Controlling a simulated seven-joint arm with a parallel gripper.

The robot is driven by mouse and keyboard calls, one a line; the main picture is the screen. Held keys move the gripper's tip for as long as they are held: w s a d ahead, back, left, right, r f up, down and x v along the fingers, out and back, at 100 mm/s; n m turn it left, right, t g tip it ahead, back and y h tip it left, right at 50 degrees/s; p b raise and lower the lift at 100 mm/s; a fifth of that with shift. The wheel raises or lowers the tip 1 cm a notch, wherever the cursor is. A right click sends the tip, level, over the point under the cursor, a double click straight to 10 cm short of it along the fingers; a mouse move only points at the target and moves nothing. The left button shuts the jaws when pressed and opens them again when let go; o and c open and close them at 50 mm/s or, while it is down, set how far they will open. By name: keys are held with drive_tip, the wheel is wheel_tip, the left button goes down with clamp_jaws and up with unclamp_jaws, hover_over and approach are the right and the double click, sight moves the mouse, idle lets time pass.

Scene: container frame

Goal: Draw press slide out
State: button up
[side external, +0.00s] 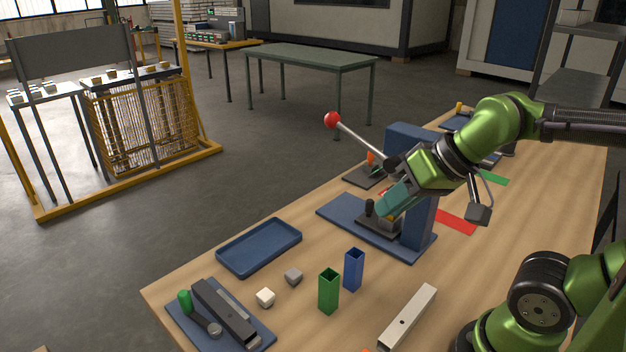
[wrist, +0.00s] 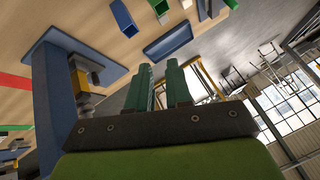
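The blue press (side external: 426,226) stands on the table, with a long lever ending in a red ball (side external: 332,120) raised up and to the left. The press slide (side external: 378,227), a dark plate with an upright black knob (side external: 369,207), sits low at the front of the press on its blue base. My gripper (side external: 388,208) is just above and beside the knob in the side view, hiding part of the slide. In the wrist view my gripper's two teal fingers (wrist: 162,80) are apart with nothing between them. There the press (wrist: 55,95) is left of the fingers.
A blue tray (side external: 258,247), a green holder (side external: 328,291), a blue holder (side external: 353,270) and two small blocks (side external: 265,297) stand toward the near left. A blue fixture (side external: 220,313) is at the corner. A dark stand (side external: 365,176) is behind the press base.

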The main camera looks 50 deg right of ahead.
drive_tip(key=o, duration=0.5)
drive_tip(key=w+d+f+n+g, duration=0.1)
drive_tip(key=w+f+n+g+h, duration=0.1)
drive_tip(key=w+n+g, duration=0.1)
drive_tip(key=w+d+f+n+g+h, duration=0.1)
drive_tip(key=shift+w+d+f+n+g, duration=0.25)
drive_tip(key=shift+w+d+n+g, duration=0.05)
drive_tip(key=shift+w, duration=0.1)
drive_tip(key=shift+c, duration=0.2)
drive_tip(key=n+g+h, duration=0.5)
drive_tip(key=n+h, duration=1)
drive_tip(key=h, duration=0.3)
approach(367, 204)
drive_tip(key=d, duration=0.3)
drive_tip(key=s+d, duration=0.1)
drive_tip(key=d, duration=0.7)
drive_tip(key=shift+s+r, duration=0.1)
drive_tip(key=shift+s, duration=0.15)
clamp_jaws()
